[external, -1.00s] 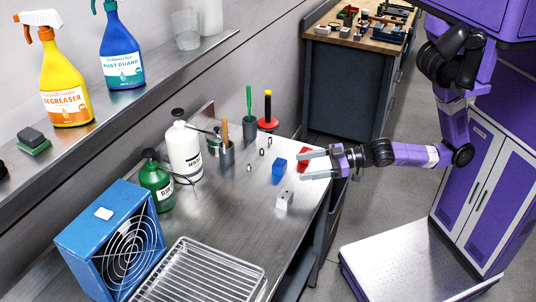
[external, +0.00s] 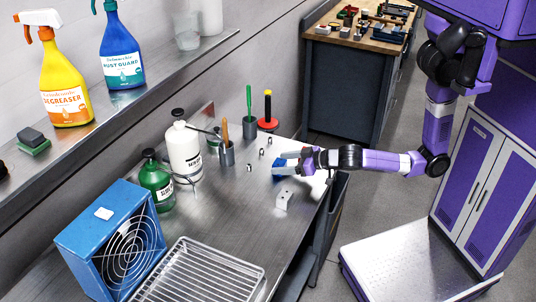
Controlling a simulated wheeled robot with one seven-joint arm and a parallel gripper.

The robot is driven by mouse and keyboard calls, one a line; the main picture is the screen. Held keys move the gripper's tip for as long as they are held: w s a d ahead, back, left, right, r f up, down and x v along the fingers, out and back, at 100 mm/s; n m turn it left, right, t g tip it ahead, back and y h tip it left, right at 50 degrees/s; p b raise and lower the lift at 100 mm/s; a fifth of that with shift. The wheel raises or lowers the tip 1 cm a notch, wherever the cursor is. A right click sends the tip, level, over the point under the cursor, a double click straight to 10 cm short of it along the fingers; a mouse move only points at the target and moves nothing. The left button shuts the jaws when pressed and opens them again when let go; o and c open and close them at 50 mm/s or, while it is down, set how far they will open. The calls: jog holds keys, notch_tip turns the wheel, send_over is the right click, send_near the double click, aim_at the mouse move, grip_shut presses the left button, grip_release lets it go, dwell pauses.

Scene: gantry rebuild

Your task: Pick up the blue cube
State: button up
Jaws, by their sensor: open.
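The blue cube (external: 279,174) is on the metal bench near its right edge, partly hidden by my gripper. My gripper (external: 282,162) is open and reaches in from the right, with its fingers pointing left at the cube. The fingers overlap the cube in this view. I cannot tell whether the cube is between them or just below them, or whether they touch it.
A pale block (external: 284,199) stands close in front of the cube. Behind are small metal pieces (external: 262,153), a grey cup with tools (external: 227,155) and a red-based holder (external: 268,123). A white bottle (external: 185,153), a wire rack (external: 200,275) and a blue fan box (external: 85,245) lie left.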

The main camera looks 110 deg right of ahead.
jog(key=shift+x, duration=0.9)
jog(key=shift+c, duration=0.2)
jog(key=c, duration=1.5)
grip_shut()
jog(key=shift+r, duration=0.15)
